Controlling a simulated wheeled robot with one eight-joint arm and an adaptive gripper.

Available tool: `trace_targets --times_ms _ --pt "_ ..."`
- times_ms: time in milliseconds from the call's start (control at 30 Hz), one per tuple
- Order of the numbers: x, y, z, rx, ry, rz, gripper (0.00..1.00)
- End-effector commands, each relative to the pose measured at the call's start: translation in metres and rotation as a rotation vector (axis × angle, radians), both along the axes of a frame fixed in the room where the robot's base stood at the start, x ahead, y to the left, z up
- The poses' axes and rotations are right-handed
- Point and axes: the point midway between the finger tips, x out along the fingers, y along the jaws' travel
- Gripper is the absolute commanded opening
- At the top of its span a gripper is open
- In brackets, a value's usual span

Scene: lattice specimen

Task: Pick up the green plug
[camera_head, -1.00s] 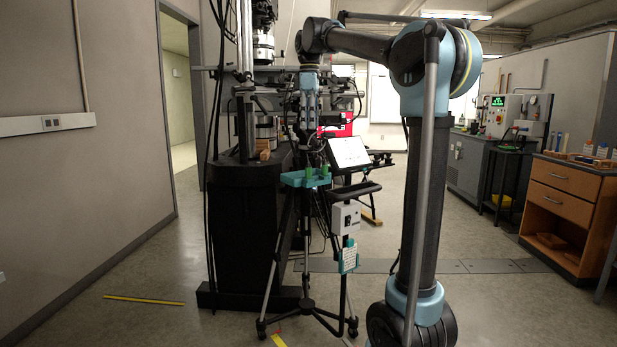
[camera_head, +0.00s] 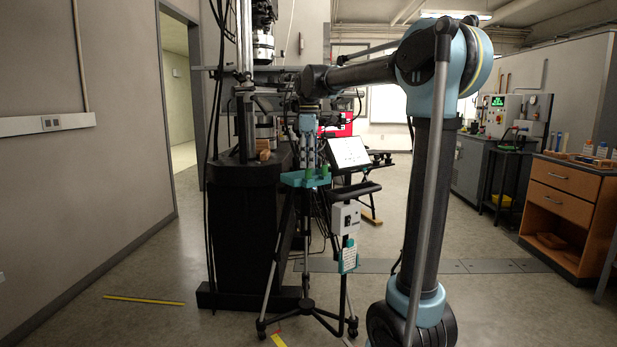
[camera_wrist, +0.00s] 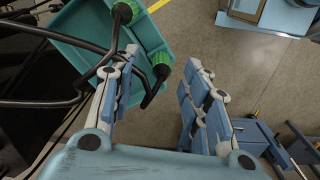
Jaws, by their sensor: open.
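Two green plugs show on the small teal tray (camera_head: 292,180) in the head view, a left plug (camera_head: 309,173) and a right plug (camera_head: 324,171). In the wrist view, one green plug (camera_wrist: 162,62) shows between my fingertips and another (camera_wrist: 123,12) lies above it, near the picture's top. Black cables or stems run from the green pieces. A third green piece (camera_wrist: 106,72) is partly hidden by my left finger. My gripper (camera_head: 308,164) is open, pointing down just above the tray; it also shows in the wrist view (camera_wrist: 160,58). I see no contact with a plug.
The tray sits on a tripod stand with a tilted tablet (camera_head: 349,151) and a white box (camera_head: 345,217) beside it. A black machine base (camera_head: 240,230) stands close at left. A wooden drawer cabinet (camera_head: 565,200) stands at right.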

Motion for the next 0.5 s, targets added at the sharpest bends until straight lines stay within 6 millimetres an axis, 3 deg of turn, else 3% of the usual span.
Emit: trace_targets --times_ms 200,500 --pt "-0.001 0.003 -0.030 0.000 0.000 0.000 0.43" --pt "-0.001 0.002 -0.041 0.000 0.000 0.000 0.43"
